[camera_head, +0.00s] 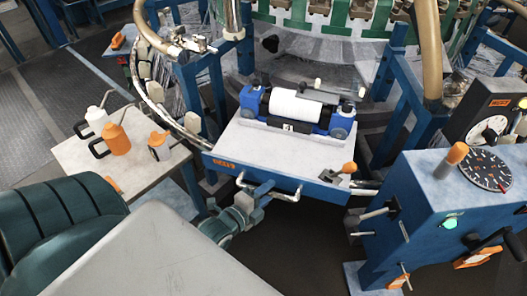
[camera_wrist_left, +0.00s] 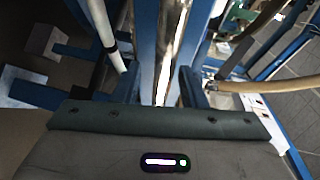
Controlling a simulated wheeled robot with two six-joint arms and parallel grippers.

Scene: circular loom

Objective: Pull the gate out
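The gate is probably the pale board with a blue front edge (camera_head: 243,143), which carries a white roll (camera_head: 295,107). A bent silver handle (camera_head: 287,197) runs along its front. My left gripper (camera_head: 262,188) reaches in from the lower left and overlaps this handle in the head view. In the left wrist view its two dark blue fingers (camera_wrist_left: 160,88) stand apart, with a bright metal strip (camera_wrist_left: 165,75) showing between them. I cannot tell whether they touch the handle. My right gripper is in neither view.
A side table (camera_head: 128,180) with orange and white cans stands to the left. A blue control box (camera_head: 425,215) with a dial and levers is close on the right. The loom frame (camera_head: 395,50) stands behind. Dark floor shows below the board.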

